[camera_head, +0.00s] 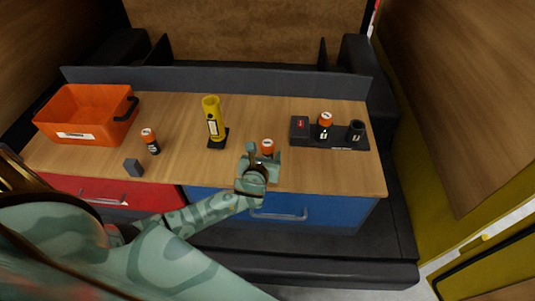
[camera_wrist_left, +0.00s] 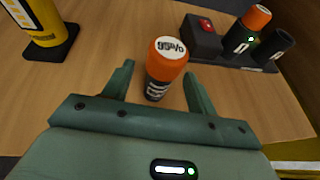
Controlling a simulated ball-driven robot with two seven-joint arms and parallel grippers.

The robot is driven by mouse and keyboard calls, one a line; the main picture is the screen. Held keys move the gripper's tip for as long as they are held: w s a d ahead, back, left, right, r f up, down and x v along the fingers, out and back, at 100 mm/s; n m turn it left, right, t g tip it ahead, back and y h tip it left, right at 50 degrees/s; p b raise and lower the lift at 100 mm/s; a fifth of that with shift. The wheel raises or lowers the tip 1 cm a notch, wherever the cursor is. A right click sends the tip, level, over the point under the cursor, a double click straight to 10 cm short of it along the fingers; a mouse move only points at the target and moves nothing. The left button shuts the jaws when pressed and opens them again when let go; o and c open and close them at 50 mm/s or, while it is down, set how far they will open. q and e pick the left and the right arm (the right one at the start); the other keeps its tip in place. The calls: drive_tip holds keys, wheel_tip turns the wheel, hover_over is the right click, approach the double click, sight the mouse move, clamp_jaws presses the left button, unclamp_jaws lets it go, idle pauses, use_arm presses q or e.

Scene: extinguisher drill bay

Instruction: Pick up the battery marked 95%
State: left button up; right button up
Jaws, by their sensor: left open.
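The battery marked 95% (camera_wrist_left: 165,66) stands upright on the wooden tabletop, with an orange top and a dark, white-marked body. In the head view its orange top (camera_head: 267,146) shows just behind my left gripper (camera_head: 262,158), which hides its lower part. In the left wrist view my left gripper (camera_wrist_left: 158,85) is open, with one finger on either side of the battery's near side. I cannot tell whether the fingers touch it. My right gripper is not in view.
Another orange-topped battery (camera_head: 149,140) stands at left beside a small grey block (camera_head: 133,168). A yellow flashlight (camera_head: 212,118) stands on a dark base. A black charger (camera_head: 345,141) holds a further battery (camera_head: 325,121). An orange crate (camera_head: 85,112) sits at far left.

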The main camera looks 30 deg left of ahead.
sight(267, 155)
use_arm(q)
drive_tip(key=x, duration=0.3)
drive_tip(key=shift+d+f, duration=0.15)
drive_tip(key=shift+s, duration=0.1)
drive_tip(key=c, duration=1)
drive_tip(key=shift+r, duration=0.2)
drive_tip(key=shift+c, duration=0.2)
